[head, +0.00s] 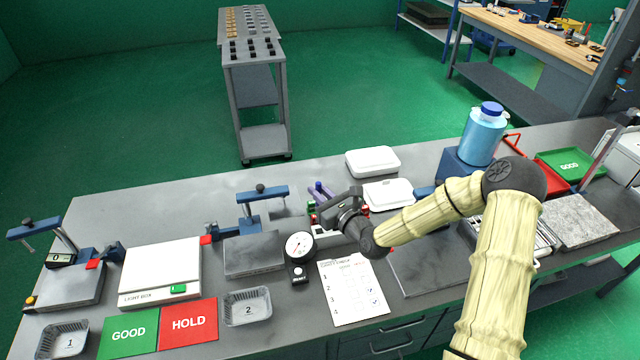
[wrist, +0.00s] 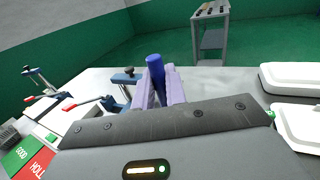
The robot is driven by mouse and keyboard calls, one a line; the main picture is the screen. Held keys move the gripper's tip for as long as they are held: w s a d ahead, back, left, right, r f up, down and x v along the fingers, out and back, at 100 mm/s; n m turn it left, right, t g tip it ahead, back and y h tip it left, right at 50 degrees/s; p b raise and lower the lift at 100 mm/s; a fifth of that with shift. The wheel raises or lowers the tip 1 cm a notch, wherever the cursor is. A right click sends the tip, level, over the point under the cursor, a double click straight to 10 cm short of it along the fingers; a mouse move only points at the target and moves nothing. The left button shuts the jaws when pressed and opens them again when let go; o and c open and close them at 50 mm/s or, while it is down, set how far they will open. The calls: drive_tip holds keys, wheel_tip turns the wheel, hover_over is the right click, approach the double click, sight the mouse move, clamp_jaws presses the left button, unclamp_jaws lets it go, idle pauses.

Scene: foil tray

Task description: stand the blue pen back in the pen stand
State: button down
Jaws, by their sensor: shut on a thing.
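My gripper (head: 320,191) is over the middle of the bench in the head view, its purple fingers pointing away from me. In the wrist view my gripper (wrist: 157,92) is shut on the blue pen (wrist: 155,66), whose blue upper end stands up between the fingers. The pen's lower part is hidden by the fingers and gripper body. In the head view the pen is too small to make out clearly. I cannot make out the pen stand; small red and green pieces (head: 311,209) show beside my gripper, partly covered by it.
A dial gauge (head: 299,246) and a checklist sheet (head: 352,291) lie in front of my gripper. White lidded boxes (head: 372,161) stand behind it to the right. A blue clamp stand (head: 262,208) is to the left. The bench's back left is clear.

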drive_tip(key=shift+s, duration=0.1)
idle(0.3)
drive_tip(key=shift+f+b, duration=0.85)
drive_tip(key=shift+f, duration=0.15)
drive_tip(key=shift+d+f+b, duration=0.15)
drive_tip(key=shift+f+b, duration=0.25)
drive_tip(key=shift+f, duration=0.05)
drive_tip(key=shift+f+b, duration=1.6)
drive_tip(key=shift+f, duration=0.35)
drive_tip(key=shift+f+b, duration=1.45)
drive_tip(key=shift+f, duration=0.5)
drive_tip(key=shift+f, duration=0.5)
